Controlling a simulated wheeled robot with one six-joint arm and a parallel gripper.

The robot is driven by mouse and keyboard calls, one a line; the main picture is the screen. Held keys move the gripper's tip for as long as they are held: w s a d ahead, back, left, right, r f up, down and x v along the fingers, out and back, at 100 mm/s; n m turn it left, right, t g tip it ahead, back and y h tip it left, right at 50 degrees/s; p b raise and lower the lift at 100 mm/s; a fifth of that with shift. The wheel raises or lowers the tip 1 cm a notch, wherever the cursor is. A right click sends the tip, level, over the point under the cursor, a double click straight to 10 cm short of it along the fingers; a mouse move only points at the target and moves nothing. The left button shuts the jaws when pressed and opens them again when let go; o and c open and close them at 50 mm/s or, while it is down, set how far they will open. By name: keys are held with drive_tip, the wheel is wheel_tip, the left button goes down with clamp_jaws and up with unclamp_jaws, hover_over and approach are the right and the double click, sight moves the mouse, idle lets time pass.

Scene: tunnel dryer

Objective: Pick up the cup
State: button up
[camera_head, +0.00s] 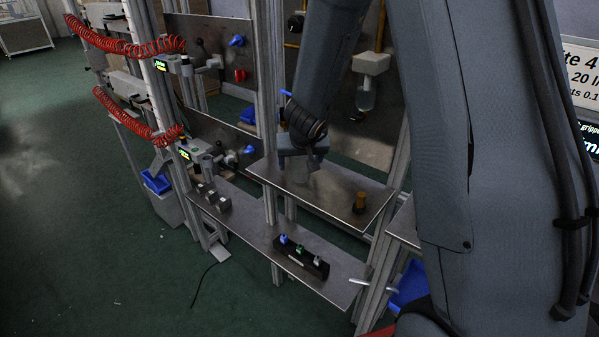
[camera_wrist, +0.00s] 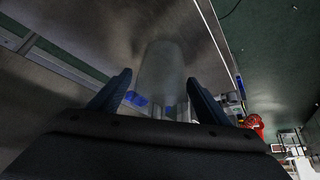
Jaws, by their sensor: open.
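The cup is a pale, see-through cylinder (camera_head: 327,184) on the upper metal shelf (camera_head: 285,184), partly covered by my gripper in the head view. In the wrist view the cup (camera_wrist: 162,62) shows between my two dark fingers, which lie to its left and right. My gripper (camera_wrist: 159,80) is open, with a gap on each side of the cup in the picture. In the head view my gripper (camera_head: 312,163) is low over the shelf, right at the cup. I cannot tell how deep the cup sits between the fingers.
A lower shelf (camera_head: 250,223) bears a black block (camera_head: 301,258) with coloured parts. A metal upright (camera_head: 267,120) rises at the shelf's left. A dispenser with a clear vessel (camera_head: 366,95) hangs behind.

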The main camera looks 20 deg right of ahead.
drive_tip(key=shift+w+f, duration=0.2)
drive_tip(key=shift+f, duration=0.1)
drive_tip(key=shift+r, duration=0.1)
drive_tip(key=c, duration=1.1)
drive_tip(key=shift+r, duration=0.1)
wheel_tip(320, 180, up, 9)
drive_tip(key=p, duration=1)
drive_tip(key=shift+s+r, duration=0.15)
drive_tip(key=shift+r, duration=0.05)
